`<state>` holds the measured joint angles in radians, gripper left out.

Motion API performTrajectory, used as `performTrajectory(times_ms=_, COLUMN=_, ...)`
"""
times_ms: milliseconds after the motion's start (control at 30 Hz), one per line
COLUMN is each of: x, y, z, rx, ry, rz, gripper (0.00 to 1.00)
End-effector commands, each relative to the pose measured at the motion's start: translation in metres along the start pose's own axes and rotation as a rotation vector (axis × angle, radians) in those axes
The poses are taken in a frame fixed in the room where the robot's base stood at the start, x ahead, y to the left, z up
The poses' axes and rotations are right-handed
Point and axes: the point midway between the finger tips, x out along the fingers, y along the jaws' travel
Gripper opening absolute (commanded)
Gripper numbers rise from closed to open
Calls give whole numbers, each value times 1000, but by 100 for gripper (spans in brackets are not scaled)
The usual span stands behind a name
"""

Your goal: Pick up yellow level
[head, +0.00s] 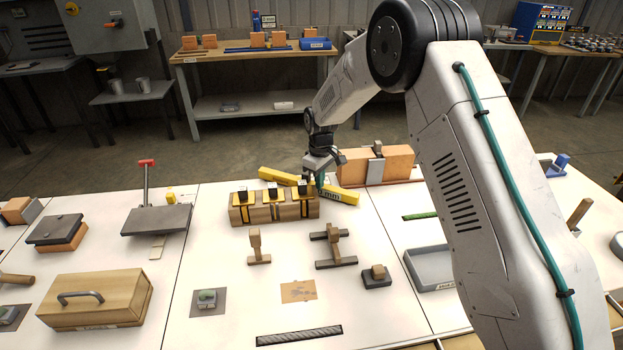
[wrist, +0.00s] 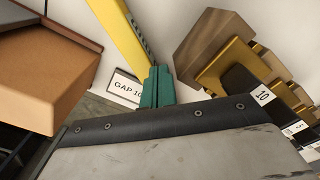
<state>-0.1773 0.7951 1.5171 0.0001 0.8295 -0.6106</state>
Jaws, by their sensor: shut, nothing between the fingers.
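The yellow level (head: 276,175) is a long yellow bar lying at a slant on the white table, behind a wooden block with yellow fittings. In the wrist view the level (wrist: 122,38) runs from the top edge down toward my fingertips. My gripper (head: 320,181) hangs over the right part of the level in the head view and hides a bit of it. Its teal fingers (wrist: 157,88) are shut and empty, close to the level's lower end in the wrist view. I cannot tell whether they touch it.
The wooden block (head: 290,213) with yellow and black fittings stands in front of the level. An orange brick block (head: 398,165) stands to the right behind it. A white label (wrist: 126,86) reading "GAP 10" lies beside my fingers. Wooden stands (head: 335,240) are nearer the front.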

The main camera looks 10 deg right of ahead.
Motion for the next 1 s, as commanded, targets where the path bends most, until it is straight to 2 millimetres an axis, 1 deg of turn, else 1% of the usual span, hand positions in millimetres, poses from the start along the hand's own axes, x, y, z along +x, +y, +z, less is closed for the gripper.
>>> performTrajectory(times_ms=33, x=-9, y=2, z=4, rx=2, ry=3, rz=2, gripper=0)
performTrajectory(times_ms=100, x=-28, y=1, z=3, rx=1, ry=4, rz=3, gripper=0)
performTrajectory(times_ms=300, x=-70, y=-4, z=-2, rx=-8, ry=3, rz=2, gripper=0)
performTrajectory(times_ms=467, x=-91, y=-5, z=-2, rx=-8, ry=2, rz=1, gripper=0)
performTrajectory(times_ms=500, x=-94, y=-5, z=-2, rx=-8, ry=1, rz=1, gripper=3)
performTrajectory(times_ms=533, x=-96, y=-4, z=-1, rx=-6, ry=1, rz=0, gripper=11)
performTrajectory(times_ms=567, x=-96, y=-2, z=1, rx=-2, ry=-1, rz=-1, gripper=19)
performTrajectory(times_ms=600, x=-91, y=2, z=6, rx=14, ry=-6, rz=-13, gripper=31)
performTrajectory(times_ms=667, x=-80, y=3, z=8, rx=40, ry=24, rz=-50, gripper=47)
performTrajectory(times_ms=700, x=-72, y=3, z=5, rx=33, ry=64, rz=-76, gripper=51)
performTrajectory(times_ms=833, x=-53, y=5, z=-13, rx=-45, ry=237, rz=-113, gripper=51)
performTrajectory(times_ms=900, x=-49, y=7, z=-23, rx=-93, ry=310, rz=-100, gripper=51)
performTrajectory(times_ms=1000, x=-49, y=10, z=-34, rx=-158, ry=375, rz=-69, gripper=51)
